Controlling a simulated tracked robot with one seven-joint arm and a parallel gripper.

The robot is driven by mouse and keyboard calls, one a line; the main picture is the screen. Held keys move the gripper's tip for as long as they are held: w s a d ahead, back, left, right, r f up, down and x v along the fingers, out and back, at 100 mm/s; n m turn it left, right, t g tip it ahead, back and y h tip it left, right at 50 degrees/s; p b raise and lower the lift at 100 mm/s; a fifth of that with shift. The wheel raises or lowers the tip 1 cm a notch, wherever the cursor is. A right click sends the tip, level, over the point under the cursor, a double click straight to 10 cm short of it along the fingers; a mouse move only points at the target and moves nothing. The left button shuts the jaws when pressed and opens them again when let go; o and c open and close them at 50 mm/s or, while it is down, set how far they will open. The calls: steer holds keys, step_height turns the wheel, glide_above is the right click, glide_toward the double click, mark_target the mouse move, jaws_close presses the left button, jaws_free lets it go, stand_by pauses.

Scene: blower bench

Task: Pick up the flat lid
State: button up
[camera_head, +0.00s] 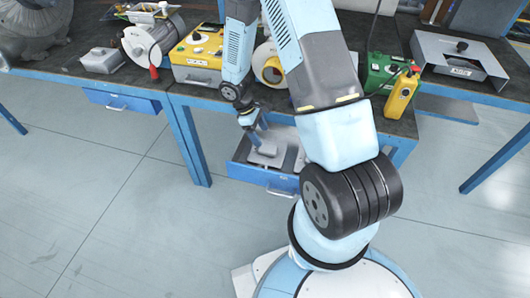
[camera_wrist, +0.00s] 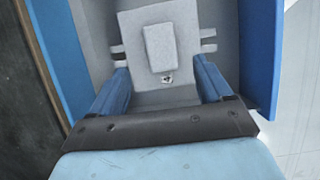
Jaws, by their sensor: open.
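The flat lid (camera_head: 264,158) appears to be the light grey plate in the open blue drawer (camera_head: 262,178) under the bench. In the wrist view the lid (camera_wrist: 138,32) has a raised rectangular block (camera_wrist: 160,48) and a small screw-like spot below it. My gripper (camera_head: 258,138) points down into the drawer. In the wrist view its two blue fingers (camera_wrist: 161,76) are apart, one near each side of the plate's near end. The block is between and beyond the tips. I cannot tell whether the fingers touch the plate. My arm hides part of the drawer in the head view.
Blue drawer walls (camera_wrist: 258,60) rise close on both sides of my gripper. The floor in front is clear.

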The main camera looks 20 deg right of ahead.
mark_target(268, 148)
steer(key=shift+x, duration=3.7)
steer(key=shift+w+a, duration=0.1)
steer(key=shift+c, duration=0.4)
steer(key=c, duration=1.2)
steer(key=shift+o, duration=0.2)
